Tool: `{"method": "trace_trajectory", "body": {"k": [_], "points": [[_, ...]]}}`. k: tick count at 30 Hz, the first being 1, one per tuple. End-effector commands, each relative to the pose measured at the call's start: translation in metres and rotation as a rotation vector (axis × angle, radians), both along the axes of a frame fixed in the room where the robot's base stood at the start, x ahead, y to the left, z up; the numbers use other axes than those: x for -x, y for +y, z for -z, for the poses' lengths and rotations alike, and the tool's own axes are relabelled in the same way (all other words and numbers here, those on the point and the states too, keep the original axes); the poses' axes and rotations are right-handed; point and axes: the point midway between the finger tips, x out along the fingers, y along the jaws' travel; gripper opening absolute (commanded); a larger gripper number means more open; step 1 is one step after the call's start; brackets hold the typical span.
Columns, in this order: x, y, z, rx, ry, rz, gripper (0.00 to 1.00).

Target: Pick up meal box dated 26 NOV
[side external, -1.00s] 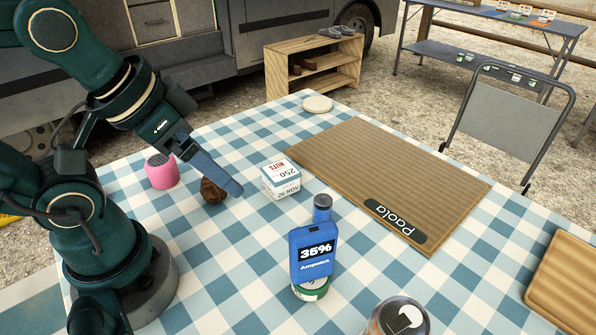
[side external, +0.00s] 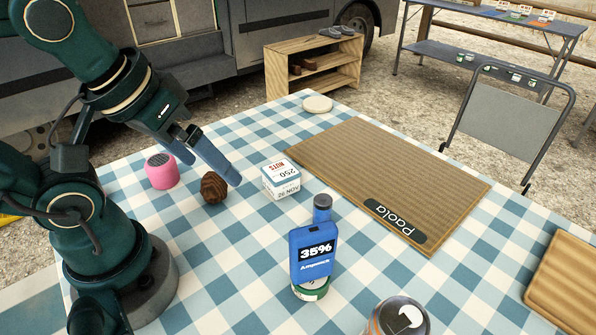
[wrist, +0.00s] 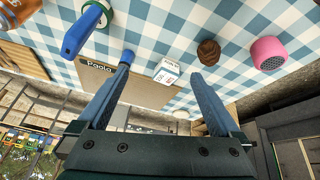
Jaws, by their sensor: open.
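The meal box (side external: 281,180) is a small white box with blue edges. Its top reads NUTS 250, and its front side bears upside-down print that looks like 26 NOV. It stands on the checked cloth left of the ribbed mat. In the wrist view the box (wrist: 167,71) shows between my two fingers, some way beyond them. My gripper (side external: 212,165) is open and empty, above the cloth to the left of the box and near a brown knobbly object (side external: 214,187). It touches nothing that I can see; the gripper's fingers (wrist: 160,70) are spread wide in the wrist view.
A pink round speaker (side external: 161,171) stands left of the brown object. A can (side external: 398,318) is at the front edge. The mat labelled Paola (side external: 400,185) is bare. A pale disc (side external: 317,104) lies behind.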

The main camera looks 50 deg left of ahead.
Motion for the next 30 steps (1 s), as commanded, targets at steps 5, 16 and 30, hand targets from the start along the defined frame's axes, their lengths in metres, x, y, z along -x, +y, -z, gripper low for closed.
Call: {"method": "trace_trajectory", "body": {"k": [5, 16, 30], "points": [[-0.011, 0.020, -0.021, 0.026, 0.033, -0.297, 1.00], [-0.068, 0.055, -0.044, -0.074, 0.052, -0.915, 1.00], [-0.151, 0.045, -0.007, -0.319, -0.208, -1.391, 1.00]]}}
